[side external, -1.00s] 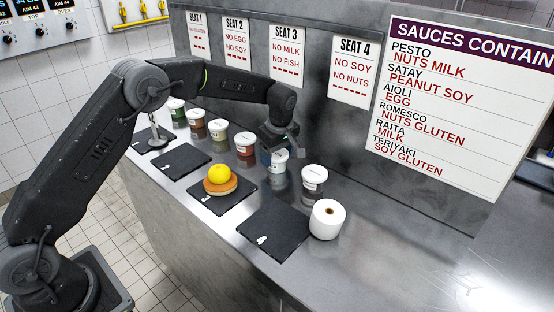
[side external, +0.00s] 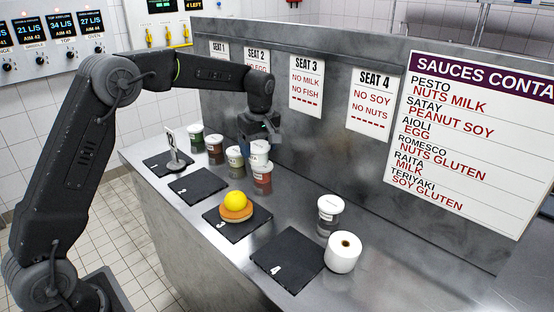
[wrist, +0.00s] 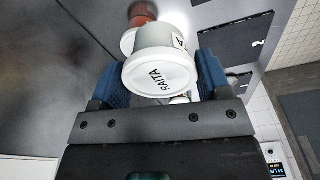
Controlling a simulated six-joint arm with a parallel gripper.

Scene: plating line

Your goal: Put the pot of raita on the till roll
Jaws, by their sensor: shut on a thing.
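The pot of raita (wrist: 158,75) has a white lid marked RAITA and sits between my gripper's blue fingers in the wrist view. The till roll (side external: 343,252) is a white upright roll with a dark core hole. It stands on the steel counter at the right of slate 4, well to the right of my gripper, with its top bare.
A red sauce pot (side external: 262,180) stands just below the held pot. Slates lie along the front, one (side external: 222,222) bearing a bun with a yellow ball. The steel back panel (side external: 300,135) rises close behind.

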